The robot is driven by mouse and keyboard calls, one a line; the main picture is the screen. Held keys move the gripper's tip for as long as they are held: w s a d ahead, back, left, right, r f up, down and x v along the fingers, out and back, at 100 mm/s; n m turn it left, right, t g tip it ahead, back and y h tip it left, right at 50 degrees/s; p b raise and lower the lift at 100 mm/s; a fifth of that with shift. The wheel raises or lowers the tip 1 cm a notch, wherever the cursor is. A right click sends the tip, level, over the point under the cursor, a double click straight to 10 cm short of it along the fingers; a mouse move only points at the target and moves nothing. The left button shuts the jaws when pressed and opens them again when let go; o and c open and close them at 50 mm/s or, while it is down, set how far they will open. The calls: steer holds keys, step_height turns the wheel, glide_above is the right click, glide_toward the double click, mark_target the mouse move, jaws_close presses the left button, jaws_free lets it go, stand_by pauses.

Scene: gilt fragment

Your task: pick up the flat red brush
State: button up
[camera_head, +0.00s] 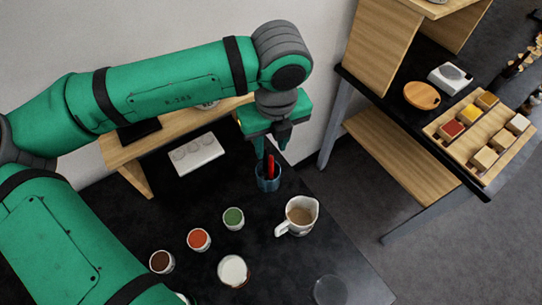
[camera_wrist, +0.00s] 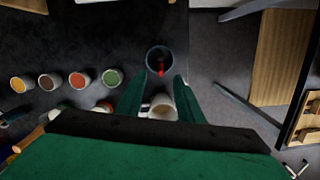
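The flat red brush (camera_head: 270,166) stands upright in a dark blue cup (camera_head: 268,184) near the table's right edge. In the wrist view the brush (camera_wrist: 161,67) shows as a small red strip inside the round cup (camera_wrist: 150,56), ahead of the fingertips. My gripper (camera_head: 272,148) points down just above the cup, close to the brush's upper end. In the wrist view my gripper (camera_wrist: 159,80) has its two green fingers spread apart with nothing held between them. Whether a finger touches the brush cannot be told.
A white mug (camera_head: 297,216) stands close to the cup, toward the front right. Paint pots, among them green (camera_head: 233,218), orange (camera_head: 198,239) and brown (camera_head: 161,261), stand to the front left. A white palette (camera_head: 194,153) lies left. A glass (camera_head: 330,291) stands near the front.

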mark_target(270, 164)
steer(key=f, duration=0.4)
steer(key=shift+w+a+f, duration=0.1)
steer(key=shift+w+f, duration=0.4)
steer(key=shift+f, duration=2.65)
jaws_close()
